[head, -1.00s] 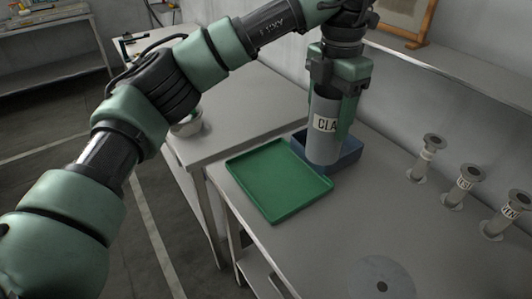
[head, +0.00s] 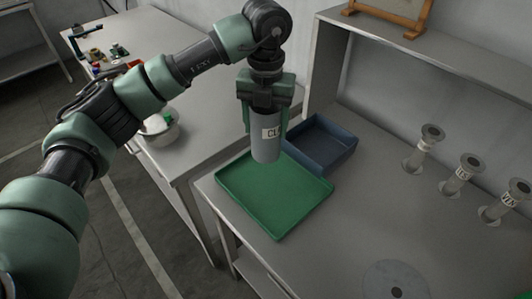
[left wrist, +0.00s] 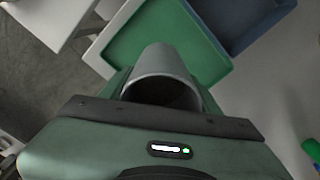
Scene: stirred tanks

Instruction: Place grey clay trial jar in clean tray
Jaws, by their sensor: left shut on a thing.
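The grey jar (head: 266,147) has a white label with dark letters, only partly readable. My left gripper (head: 264,110) is shut on it and holds it upright, over the far part of the green tray (head: 283,222). In the left wrist view the open mouth of the jar (left wrist: 163,88) shows between the fingers, with the green tray (left wrist: 130,45) beyond it. The jar's base appears above the tray floor; whether it touches cannot be told. The green tray is otherwise empty. My right gripper is out of view.
A blue bin (head: 325,140) stands right behind the green tray and looks empty. Several labelled grey posts (head: 425,148) stand on the bench at right. A bowl (head: 160,130) sits on the left table. The bench between tray and posts is clear.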

